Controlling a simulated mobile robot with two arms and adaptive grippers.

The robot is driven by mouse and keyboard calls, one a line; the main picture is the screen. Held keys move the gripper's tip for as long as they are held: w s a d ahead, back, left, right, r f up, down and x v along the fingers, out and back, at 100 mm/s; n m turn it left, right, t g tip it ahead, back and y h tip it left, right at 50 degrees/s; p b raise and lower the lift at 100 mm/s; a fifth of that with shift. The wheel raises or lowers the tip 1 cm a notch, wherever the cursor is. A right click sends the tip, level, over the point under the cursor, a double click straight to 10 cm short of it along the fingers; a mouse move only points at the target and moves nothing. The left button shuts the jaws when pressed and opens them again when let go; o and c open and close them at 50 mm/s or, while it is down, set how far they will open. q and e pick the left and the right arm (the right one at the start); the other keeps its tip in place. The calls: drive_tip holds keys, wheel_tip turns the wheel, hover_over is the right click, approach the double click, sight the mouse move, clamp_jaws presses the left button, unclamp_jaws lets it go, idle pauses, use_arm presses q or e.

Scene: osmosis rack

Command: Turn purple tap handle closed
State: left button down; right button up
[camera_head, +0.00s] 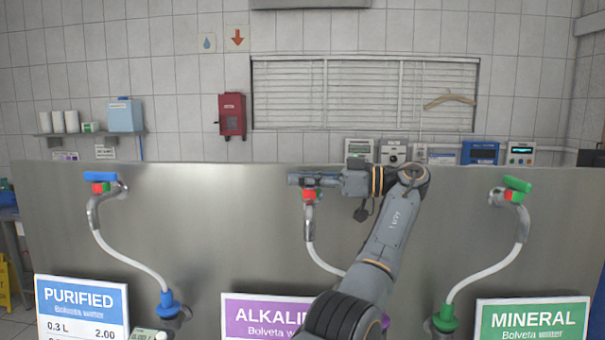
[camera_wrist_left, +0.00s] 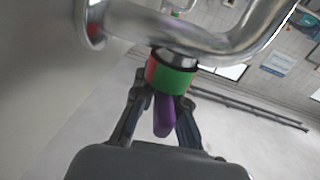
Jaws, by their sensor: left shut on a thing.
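The purple tap handle (camera_wrist_left: 162,116) shows in the left wrist view, below a red and green collar (camera_wrist_left: 173,78) on the bent metal pipe. My left gripper (camera_wrist_left: 162,100) is shut on the handle, with one finger on each side of it. In the head view my left gripper (camera_head: 302,180) is at the top of the middle tap, just above its red collar (camera_head: 311,194). It hides the purple handle there. My right gripper is not in view.
A blue-handled tap (camera_head: 100,177) stands at the left and a green-handled tap (camera_head: 517,185) at the right, each with a white hose. A steel panel (camera_head: 220,230) lies behind them. Signs for purified (camera_head: 82,306), alkaline (camera_head: 258,315) and mineral water (camera_head: 532,319) stand in front.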

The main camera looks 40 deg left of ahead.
use_arm(q)
drive_tip(key=shift+s+d+n+g+h+p, duration=0.1)
drive_tip(key=shift+n+g+h+p, duration=0.2)
drive_tip(key=shift+n+g+h, duration=0.5)
drive_tip(key=c, duration=1.4)
unclamp_jaws()
drive_tip(key=shift+f+m+t+y, duration=0.1)
drive_tip(key=shift+m+t+y, duration=0.2)
drive_tip(key=shift+m+y, duration=0.1)
